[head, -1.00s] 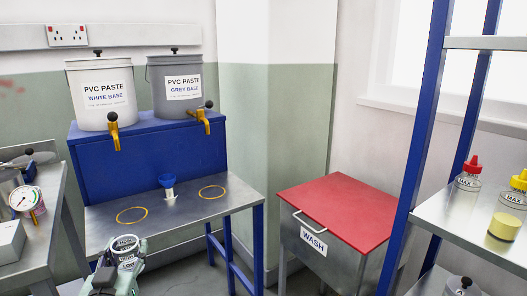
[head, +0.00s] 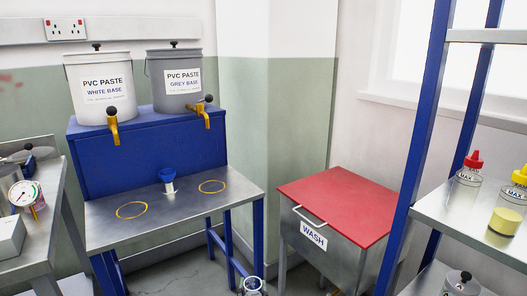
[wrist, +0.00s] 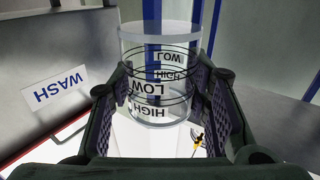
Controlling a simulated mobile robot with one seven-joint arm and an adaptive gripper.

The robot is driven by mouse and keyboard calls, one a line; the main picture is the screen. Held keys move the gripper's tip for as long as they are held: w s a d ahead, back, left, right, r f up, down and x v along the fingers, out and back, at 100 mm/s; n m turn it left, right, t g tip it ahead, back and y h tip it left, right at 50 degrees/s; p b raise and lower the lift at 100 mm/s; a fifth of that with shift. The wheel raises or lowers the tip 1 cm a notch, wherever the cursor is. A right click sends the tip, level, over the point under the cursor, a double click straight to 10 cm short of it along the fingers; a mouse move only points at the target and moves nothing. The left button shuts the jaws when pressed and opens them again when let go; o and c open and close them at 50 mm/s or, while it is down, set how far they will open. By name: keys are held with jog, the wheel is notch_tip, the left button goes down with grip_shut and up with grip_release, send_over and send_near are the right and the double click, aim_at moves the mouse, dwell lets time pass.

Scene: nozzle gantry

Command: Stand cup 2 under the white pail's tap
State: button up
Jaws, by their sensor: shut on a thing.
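The white pail (head: 98,92) stands on the blue stand, and its yellow tap (head: 114,126) points down over the steel shelf. A yellow ring (head: 132,210) is marked on the shelf below this tap, with nothing on it. My gripper (wrist: 160,82) is shut on a clear cup (wrist: 160,42) with LOW and HIGH marks, one finger on each side. No number can be read on the cup. In the head view only the top of the cup (head: 252,286) shows at the bottom edge, in front of the stand's right end; my gripper is out of that view.
A grey pail (head: 176,80) with its own tap stands to the right, above a second empty ring (head: 212,187). A red-lidded WASH bin (head: 340,212) and a bottle shelf (head: 470,225) are at right; a gauge bench (head: 40,228) is at left.

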jog(key=d, duration=0.1)
jog(key=d+f, duration=0.2)
jog(key=shift+s+d+f, duration=0.15)
jog(key=shift+s+d, duration=0.1)
jog(key=shift+s, duration=0.1)
